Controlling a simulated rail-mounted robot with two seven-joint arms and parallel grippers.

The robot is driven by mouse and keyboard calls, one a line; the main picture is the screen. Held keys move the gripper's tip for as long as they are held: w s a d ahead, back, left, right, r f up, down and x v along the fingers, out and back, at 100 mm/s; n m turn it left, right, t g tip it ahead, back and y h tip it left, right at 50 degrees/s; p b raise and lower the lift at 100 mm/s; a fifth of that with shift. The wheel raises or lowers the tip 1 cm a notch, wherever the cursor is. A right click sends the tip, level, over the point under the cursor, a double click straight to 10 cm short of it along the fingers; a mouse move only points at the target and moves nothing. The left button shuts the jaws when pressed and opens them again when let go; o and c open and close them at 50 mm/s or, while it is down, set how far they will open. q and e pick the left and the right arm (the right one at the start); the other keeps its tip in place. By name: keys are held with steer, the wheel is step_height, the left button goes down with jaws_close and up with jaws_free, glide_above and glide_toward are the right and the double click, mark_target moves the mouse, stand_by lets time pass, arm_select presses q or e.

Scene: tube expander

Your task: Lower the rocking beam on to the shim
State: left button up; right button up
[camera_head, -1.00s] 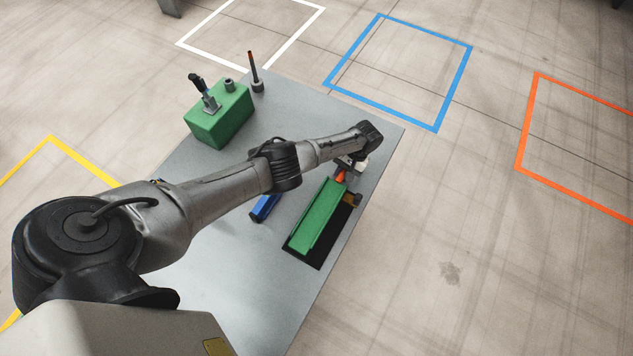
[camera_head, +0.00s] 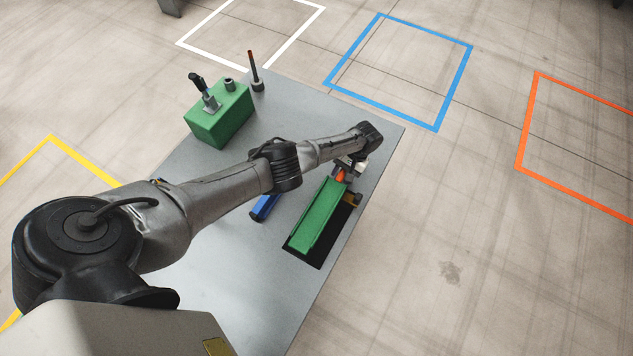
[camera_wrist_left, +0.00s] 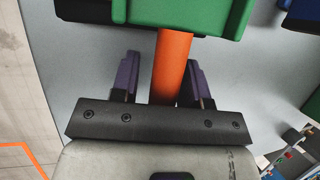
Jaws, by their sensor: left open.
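The green rocking beam (camera_head: 316,217) lies lengthwise over a dark base (camera_head: 304,256) near the table's right edge. An orange handle (camera_head: 341,176) sticks out of its far end. My left gripper (camera_head: 345,169) is at this handle, mostly hidden under my wrist in the head view. In the left wrist view my left gripper (camera_wrist_left: 161,58) is open, with a finger on each side of the orange handle (camera_wrist_left: 172,62) and visible gaps. The green beam end (camera_wrist_left: 185,15) is just beyond the fingertips. I cannot make out the shim with certainty. My right gripper is not in view.
A blue block (camera_head: 265,207) lies left of the beam, partly under my arm. A green box (camera_head: 219,115) with a black-handled lever stands at the back left. Beside it is an upright rod (camera_head: 255,72) with a red tip. The front of the grey table (camera_head: 262,285) is clear.

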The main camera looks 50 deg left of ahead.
arm_select(q)
steer(key=shift+d, duration=0.2)
steer(key=shift+w+d+r, duration=0.15)
steer(key=shift+w+r, duration=0.05)
steer(key=shift+r, duration=0.15)
steer(key=shift+w+r+p, duration=0.25)
steer(key=shift+r+p, duration=0.15)
steer(key=shift+r, duration=0.2)
steer(key=shift+p+v, duration=0.6)
steer(key=shift+v, duration=1.85)
